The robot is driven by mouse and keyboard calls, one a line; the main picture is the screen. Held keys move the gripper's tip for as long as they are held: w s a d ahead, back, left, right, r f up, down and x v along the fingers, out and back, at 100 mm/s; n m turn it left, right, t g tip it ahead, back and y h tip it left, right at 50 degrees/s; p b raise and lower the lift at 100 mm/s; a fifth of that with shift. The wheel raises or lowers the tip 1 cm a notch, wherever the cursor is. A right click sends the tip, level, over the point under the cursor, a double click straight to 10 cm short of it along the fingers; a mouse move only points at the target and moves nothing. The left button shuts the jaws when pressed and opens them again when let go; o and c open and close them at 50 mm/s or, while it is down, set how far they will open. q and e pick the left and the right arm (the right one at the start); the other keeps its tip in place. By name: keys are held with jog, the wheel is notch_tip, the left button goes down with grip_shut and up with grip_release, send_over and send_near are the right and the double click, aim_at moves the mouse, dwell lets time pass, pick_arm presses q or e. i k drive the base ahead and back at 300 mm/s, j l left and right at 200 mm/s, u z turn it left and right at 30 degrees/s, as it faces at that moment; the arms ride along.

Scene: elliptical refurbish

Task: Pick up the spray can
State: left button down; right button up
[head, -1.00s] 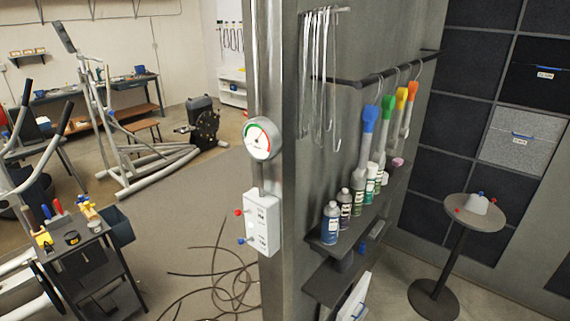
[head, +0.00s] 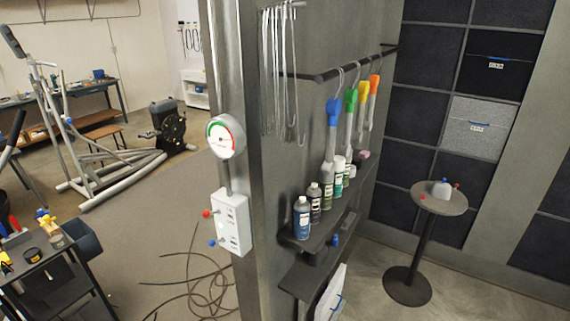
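Several cans and bottles stand upright in a row on a dark wall shelf (head: 309,241) in the head view. The nearest is a blue can with a grey top (head: 302,218). Behind it stand a dark can (head: 314,203), another dark-labelled can (head: 326,194) and a white-and-green container (head: 338,177). I cannot tell for certain which one is the spray can. Neither of my grippers shows in this view.
Brushes with coloured handles (head: 333,112) hang from a rail above the shelf. A gauge (head: 226,137) and white switch box (head: 232,222) are on the pillar. A round pedestal table (head: 426,203) stands right. Cables lie on the left floor. A tool cart (head: 35,250) is at lower left.

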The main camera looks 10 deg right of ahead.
aim_at(314, 195)
jog(key=z, duration=1.4)
jog(key=i+u, duration=0.45)
jog(key=i+l+u, duration=0.3)
jog(key=u, duration=0.2)
jog(key=i+l+u, duration=0.75)
jog(key=l+u, duration=0.2)
jog(key=i+l+u, duration=0.2)
jog(key=l+u, duration=0.25)
jog(key=i+l+u, duration=0.1)
jog(key=l+u, duration=0.4)
jog(key=l, duration=0.2)
